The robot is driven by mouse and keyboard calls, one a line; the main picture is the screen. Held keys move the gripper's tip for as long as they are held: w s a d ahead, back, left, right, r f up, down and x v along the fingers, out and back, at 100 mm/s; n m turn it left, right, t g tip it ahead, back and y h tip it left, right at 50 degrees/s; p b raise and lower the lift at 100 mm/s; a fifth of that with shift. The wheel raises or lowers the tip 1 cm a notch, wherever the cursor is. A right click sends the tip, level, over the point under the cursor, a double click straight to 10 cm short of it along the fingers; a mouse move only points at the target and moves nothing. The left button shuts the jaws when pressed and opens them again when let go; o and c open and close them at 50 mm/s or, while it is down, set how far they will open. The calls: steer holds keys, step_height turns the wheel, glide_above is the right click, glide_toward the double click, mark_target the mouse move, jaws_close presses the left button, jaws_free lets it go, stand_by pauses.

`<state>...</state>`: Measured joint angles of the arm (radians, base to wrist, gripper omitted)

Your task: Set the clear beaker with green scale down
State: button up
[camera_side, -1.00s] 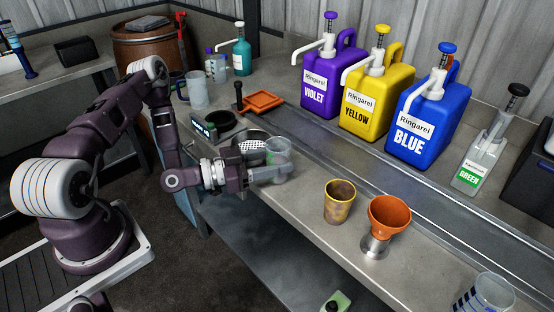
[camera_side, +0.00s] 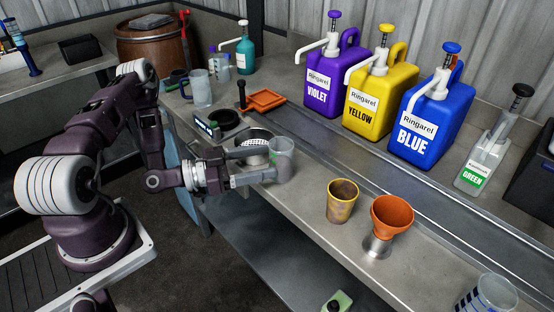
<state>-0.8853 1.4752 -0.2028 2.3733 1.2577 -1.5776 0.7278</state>
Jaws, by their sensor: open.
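The clear beaker with green scale (camera_side: 281,157) stands upright on the grey bench near its front edge, in the middle of the side view. A little green shows on its left side. My gripper (camera_side: 266,163) reaches in from the left with its fingers level. It is open, with its fingertips at the beaker's left side. The near finger hides part of the beaker's lower left. I cannot tell whether a finger still touches the beaker.
A metal strainer bowl (camera_side: 254,141) sits just behind the gripper. A yellow stained cup (camera_side: 342,201) and an orange funnel (camera_side: 391,217) stand to the right, with bare bench between. Violet (camera_side: 328,82), yellow (camera_side: 376,105) and blue (camera_side: 430,130) jugs line the back.

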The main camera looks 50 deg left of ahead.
steer(key=shift+o, duration=0.4)
steer(key=shift+v, duration=1.25)
steer(key=shift+r, duration=0.1)
